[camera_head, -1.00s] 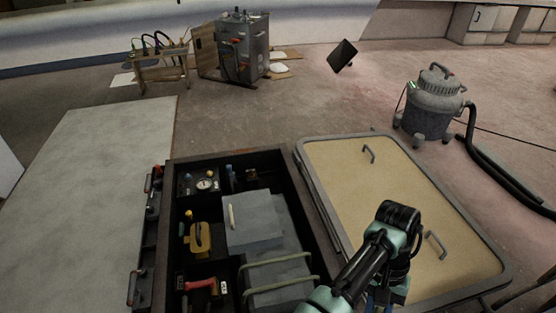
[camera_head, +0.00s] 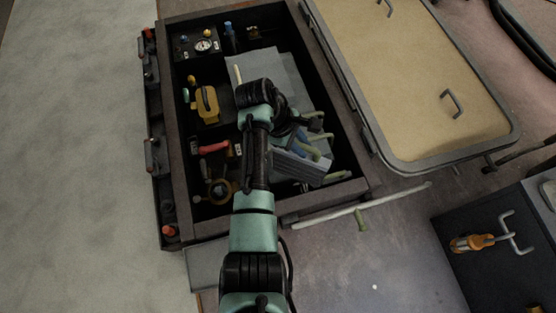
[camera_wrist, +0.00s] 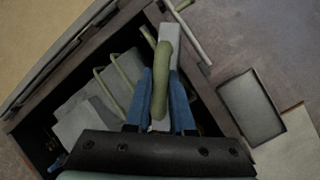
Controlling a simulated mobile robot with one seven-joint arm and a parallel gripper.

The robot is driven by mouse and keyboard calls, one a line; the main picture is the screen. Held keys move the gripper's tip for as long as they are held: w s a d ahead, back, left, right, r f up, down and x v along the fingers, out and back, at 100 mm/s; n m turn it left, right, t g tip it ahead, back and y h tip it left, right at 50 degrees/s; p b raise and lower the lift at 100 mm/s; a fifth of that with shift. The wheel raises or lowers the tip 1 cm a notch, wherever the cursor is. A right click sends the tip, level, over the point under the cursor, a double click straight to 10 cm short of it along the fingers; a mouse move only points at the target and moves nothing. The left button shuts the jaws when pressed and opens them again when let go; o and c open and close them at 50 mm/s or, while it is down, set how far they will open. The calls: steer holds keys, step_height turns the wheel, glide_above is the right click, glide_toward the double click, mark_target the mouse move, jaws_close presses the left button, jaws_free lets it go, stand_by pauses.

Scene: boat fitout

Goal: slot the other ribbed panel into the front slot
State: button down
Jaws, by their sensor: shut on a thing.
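My gripper (camera_head: 304,146) is shut on the green handle of a grey ribbed panel (camera_head: 298,168). In the wrist view the blue fingers (camera_wrist: 160,98) flank the green handle (camera_wrist: 162,82), with the grey panel (camera_wrist: 172,36) beneath it. The panel hangs over the near right part of a dark open crate (camera_head: 175,150), its ribbed face showing. Other grey pieces (camera_head: 288,75) sit in the crate, with green handles (camera_head: 322,138) close to the held panel. They show more clearly in the wrist view (camera_wrist: 90,105). The front slot and the panel's lower edge are hidden.
A yellow-handled tool (camera_head: 207,104) and a red-handled tool (camera_head: 213,146) lie in left compartments. A tan lid (camera_head: 410,70) lies to the right. A pale rod (camera_head: 360,209) runs along the crate's near side. A dark cabinet (camera_head: 490,255) stands at lower right.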

mark_target(285, 173)
steer(key=a+f+n+t, duration=0.1)
steer(key=f+n, duration=0.1)
steer(key=a+f+n+t+y+b, duration=0.1)
steer(key=a+f+n, duration=0.1)
steer(key=n, duration=0.1)
steer(key=s+a+f+n+t+b, duration=0.1)
steer(key=f+n, duration=0.2)
steer(key=shift+a+f, duration=0.1)
steer(key=shift+a, duration=0.3)
step_height(285, 173, down, 8)
steer(key=b, duration=1)
steer(key=shift+f, duration=0.85)
step_height(285, 173, down, 16)
steer(key=b, duration=1)
steer(key=shift+b, duration=0.3)
stand_by(1.3)
steer(key=c, duration=0.7)
jaws_free()
steer(key=shift+s, duration=0.1)
